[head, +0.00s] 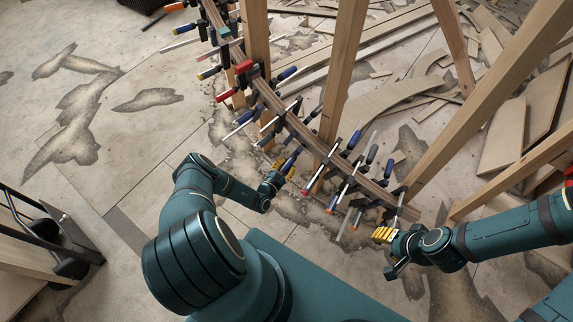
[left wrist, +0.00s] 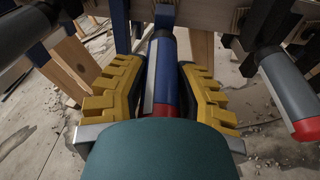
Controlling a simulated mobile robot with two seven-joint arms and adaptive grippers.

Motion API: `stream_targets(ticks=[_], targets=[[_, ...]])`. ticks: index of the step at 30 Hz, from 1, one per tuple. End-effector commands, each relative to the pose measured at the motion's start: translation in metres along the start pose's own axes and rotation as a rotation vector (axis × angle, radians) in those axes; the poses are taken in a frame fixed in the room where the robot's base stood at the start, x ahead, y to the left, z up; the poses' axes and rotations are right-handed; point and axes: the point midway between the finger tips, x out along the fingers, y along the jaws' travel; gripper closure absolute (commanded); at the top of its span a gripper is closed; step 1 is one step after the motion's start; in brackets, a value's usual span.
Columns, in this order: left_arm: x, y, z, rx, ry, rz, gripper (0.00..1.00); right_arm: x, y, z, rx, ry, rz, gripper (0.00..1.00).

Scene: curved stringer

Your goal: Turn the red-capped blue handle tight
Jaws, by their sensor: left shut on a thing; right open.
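The blue handle (left wrist: 166,75) of a clamp stands between the yellow fingers of my left gripper (left wrist: 160,95) in the left wrist view. Its red cap (left wrist: 160,110) shows just above my dark wrist part, which hides its near end. My left gripper (head: 281,168) is shut on this handle, which shows as a small blue shape (head: 291,158) in the head view, beside the curved stringer (head: 305,135). My right gripper (head: 384,235) is open and empty, below the stringer's near right end.
Many other clamps line the stringer on both sides, close to my left gripper. A grey handle with a red cap (left wrist: 296,95) is at the right in the left wrist view. Wooden posts (head: 342,70) rise behind the stringer. Bare floor (head: 130,110) lies at the left.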

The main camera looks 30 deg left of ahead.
Motion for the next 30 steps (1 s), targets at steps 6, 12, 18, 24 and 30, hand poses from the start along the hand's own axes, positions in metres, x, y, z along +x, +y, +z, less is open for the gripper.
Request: stream_targets(ticks=[6,12,18,24,30], targets=[[0.0016,0.0023,0.0021,0.115,-0.003,0.036,1.0,-0.0058,-0.0021,0.0007,0.0,-0.003,0.0,0.53],[0.0018,0.0023,0.002,0.172,-0.004,0.053,1.0,-0.0076,-0.0028,0.001,0.001,-0.004,0.0,0.53],[0.0019,0.0026,0.0019,0.193,-0.005,0.058,1.0,-0.0081,-0.003,0.0012,0.001,-0.005,0.0,0.53],[0.002,0.0027,0.0019,0.195,-0.005,0.058,1.0,-0.0081,-0.003,0.0012,0.001,-0.005,0.0,0.53],[0.0019,0.0026,0.0018,0.194,-0.005,0.058,0.48,-0.0081,-0.003,0.0012,0.001,-0.005,0.0,0.53]])
